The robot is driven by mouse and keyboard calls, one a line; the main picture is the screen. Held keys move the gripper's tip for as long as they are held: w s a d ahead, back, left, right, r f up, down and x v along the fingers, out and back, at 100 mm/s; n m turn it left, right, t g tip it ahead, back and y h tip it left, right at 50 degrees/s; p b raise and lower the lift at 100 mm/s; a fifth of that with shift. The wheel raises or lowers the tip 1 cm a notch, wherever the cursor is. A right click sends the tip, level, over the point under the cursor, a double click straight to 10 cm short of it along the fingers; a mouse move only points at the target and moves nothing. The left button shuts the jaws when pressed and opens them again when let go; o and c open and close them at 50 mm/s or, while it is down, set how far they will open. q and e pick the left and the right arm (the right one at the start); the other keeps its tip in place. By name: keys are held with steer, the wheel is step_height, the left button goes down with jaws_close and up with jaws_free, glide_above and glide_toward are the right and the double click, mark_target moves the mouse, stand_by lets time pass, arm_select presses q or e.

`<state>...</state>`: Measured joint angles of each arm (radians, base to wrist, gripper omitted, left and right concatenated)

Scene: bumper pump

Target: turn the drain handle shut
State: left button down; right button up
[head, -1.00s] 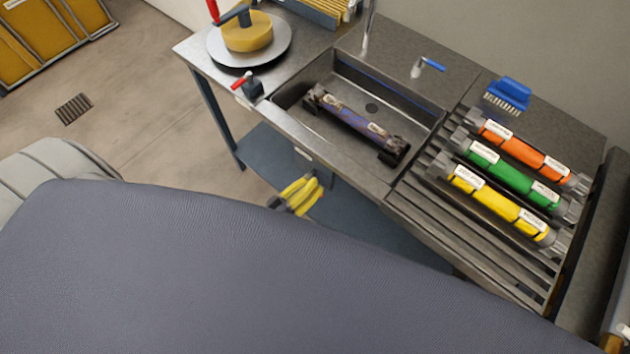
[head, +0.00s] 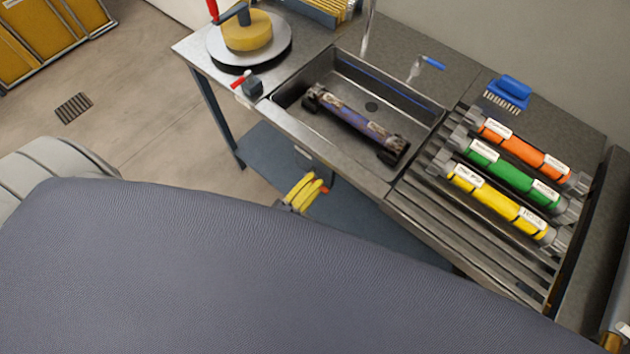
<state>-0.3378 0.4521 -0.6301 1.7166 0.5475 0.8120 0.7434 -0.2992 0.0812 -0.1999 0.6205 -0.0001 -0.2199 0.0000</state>
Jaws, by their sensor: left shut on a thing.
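My left gripper (head: 308,189), with yellow fingers, is below the front edge of the sink bench. It is shut on the drain handle (head: 324,190), of which only a small orange-red end shows beside the fingertips. The rest of the handle is hidden by the fingers. A dark pipe piece (head: 331,178) shows just behind it, under the sink (head: 352,82). The sink's round drain hole (head: 372,107) is in its floor. My right gripper is not in view.
A dirty purple cylinder with dark ends (head: 355,120) lies in the sink. Orange (head: 520,150), green (head: 510,173) and yellow (head: 495,203) cylinders lie on the slatted rack at right. A blue lower shelf (head: 385,230) lies under the bench.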

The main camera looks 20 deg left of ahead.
arm_select(q)
steer(key=shift+r+n, duration=0.15)
steer(key=shift+n, duration=0.25)
steer(key=c, duration=1.4)
jaws_free()
steer(key=shift+v, duration=6)
steer(key=shift+d, duration=0.15)
